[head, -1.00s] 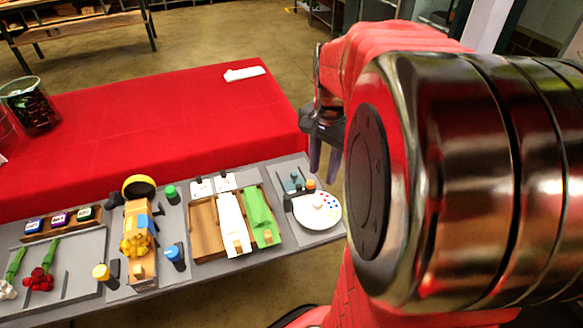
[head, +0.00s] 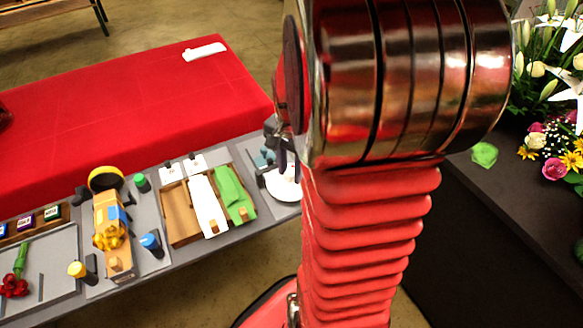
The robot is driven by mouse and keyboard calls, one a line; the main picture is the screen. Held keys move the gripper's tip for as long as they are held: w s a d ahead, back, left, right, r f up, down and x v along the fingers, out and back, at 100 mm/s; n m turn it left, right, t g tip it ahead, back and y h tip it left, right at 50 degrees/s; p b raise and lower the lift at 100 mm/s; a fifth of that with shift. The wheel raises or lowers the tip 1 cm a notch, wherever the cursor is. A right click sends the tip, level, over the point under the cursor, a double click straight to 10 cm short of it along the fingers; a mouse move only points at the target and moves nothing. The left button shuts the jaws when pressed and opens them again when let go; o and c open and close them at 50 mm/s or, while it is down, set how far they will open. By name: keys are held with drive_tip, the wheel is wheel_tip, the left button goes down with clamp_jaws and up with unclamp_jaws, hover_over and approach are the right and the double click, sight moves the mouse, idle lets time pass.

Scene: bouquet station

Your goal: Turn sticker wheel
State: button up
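The sticker wheel (head: 280,190) is a white disc at the right end of the grey station table. My arm hides its right part, and its coloured dots hardly show now. My gripper (head: 289,168) has dark fingers pointing down, in front of the wheel's upper part in the picture. The fingers look spread with a small gap and nothing between them. I cannot tell whether they touch the wheel.
A wooden tray (head: 180,219) with white and green wraps stands left of the wheel. Farther left is an orange device (head: 108,222) with a yellow ring and several coloured-cap bottles. A red-covered table (head: 130,112) lies behind. Flowers stand on a dark counter (head: 465,215) at right.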

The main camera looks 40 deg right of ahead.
drive_tip(key=shift+c, duration=0.5)
drive_tip(key=c, duration=0.6)
drive_tip(key=shift+d, duration=0.15)
drive_tip(key=shift+c, duration=0.4)
